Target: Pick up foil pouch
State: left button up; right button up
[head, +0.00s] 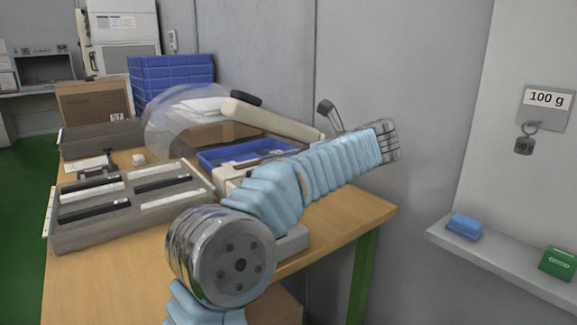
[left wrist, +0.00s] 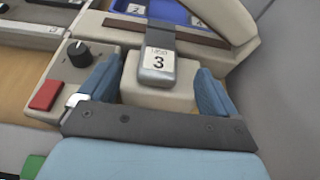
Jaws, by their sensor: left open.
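A grey, silvery piece with a white label reading 3 (left wrist: 156,68) rests on the beige machine in the left wrist view. It may be the foil pouch, but I cannot be sure. A dark grey strip runs back from it over the brown bar. My left gripper (left wrist: 160,80) is open, with one blue finger to each side of this piece and visible gaps between. I cannot tell how far above the machine the fingers are. In the head view my blue-sleeved arm crosses the beige machine (head: 262,118) and hides part of it. My right gripper is not in view.
The machine has a black knob (left wrist: 78,54) and a red button (left wrist: 46,95). A blue tray (head: 222,152) lies behind it. A grey rack (head: 110,236) stands left on the wooden table. A wall shelf (head: 470,254) at right holds a blue item (head: 464,227) and a green box (head: 558,264).

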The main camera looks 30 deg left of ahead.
pick_arm(q)
jog(key=x, duration=0.7)
jog(key=shift+w+a+f+b, duration=0.15)
jog(key=shift+a+f+b, duration=0.15)
jog(key=shift+b, duration=0.05)
jog(key=c, duration=1.1)
jog(key=shift+c, duration=0.2)
jog(key=shift+r, duration=0.1)
